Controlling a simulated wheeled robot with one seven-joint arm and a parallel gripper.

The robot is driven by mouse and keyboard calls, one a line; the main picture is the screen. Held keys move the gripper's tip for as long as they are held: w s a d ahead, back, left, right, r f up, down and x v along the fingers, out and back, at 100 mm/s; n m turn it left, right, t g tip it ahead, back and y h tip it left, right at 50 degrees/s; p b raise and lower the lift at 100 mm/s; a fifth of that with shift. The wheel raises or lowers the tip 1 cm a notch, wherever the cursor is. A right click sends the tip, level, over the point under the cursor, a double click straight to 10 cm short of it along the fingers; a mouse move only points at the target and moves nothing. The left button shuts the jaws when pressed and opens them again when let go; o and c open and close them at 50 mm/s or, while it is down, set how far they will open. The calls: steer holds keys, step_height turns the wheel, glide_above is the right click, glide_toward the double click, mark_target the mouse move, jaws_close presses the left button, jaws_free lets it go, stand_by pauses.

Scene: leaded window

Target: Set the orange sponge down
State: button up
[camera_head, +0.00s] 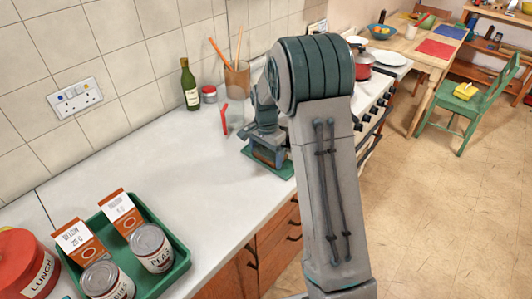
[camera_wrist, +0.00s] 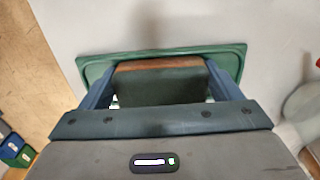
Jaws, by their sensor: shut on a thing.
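My gripper (camera_wrist: 162,74) is shut on the orange sponge (camera_wrist: 160,64), one blue finger on either side of it. The sponge shows an orange-brown edge and a dark green face in the wrist view. A shallow green dish (camera_wrist: 238,52) lies below and around the sponge on the pale counter. I cannot tell whether the sponge touches the dish. In the head view my gripper (camera_head: 266,150) points down at the green dish (camera_head: 287,171) near the counter's front edge. The sponge is mostly hidden there by my gripper and arm.
The counter (camera_head: 195,165) is clear left of the dish. A green tray (camera_head: 180,266) holds cans and cartons. A stove (camera_head: 373,100) is to the right.

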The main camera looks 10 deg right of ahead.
mark_target(266, 153)
steer(key=shift+f, duration=0.2)
steer(key=o, duration=1.1)
steer(key=shift+c, duration=0.2)
steer(key=shift+r, duration=0.1)
step_height(266, 153, up, 12)
steer(key=b, duration=0.1)
steer(key=s+r+n+t, duration=0.1)
steer(key=s+r+n, duration=0.45)
steer(key=s, duration=0.65)
steer(key=s+f+n+t, duration=0.2)
steer(key=s+n, duration=0.3)
steer(key=s, duration=1.1)
steer(key=shift+s+a+f, duration=0.3)
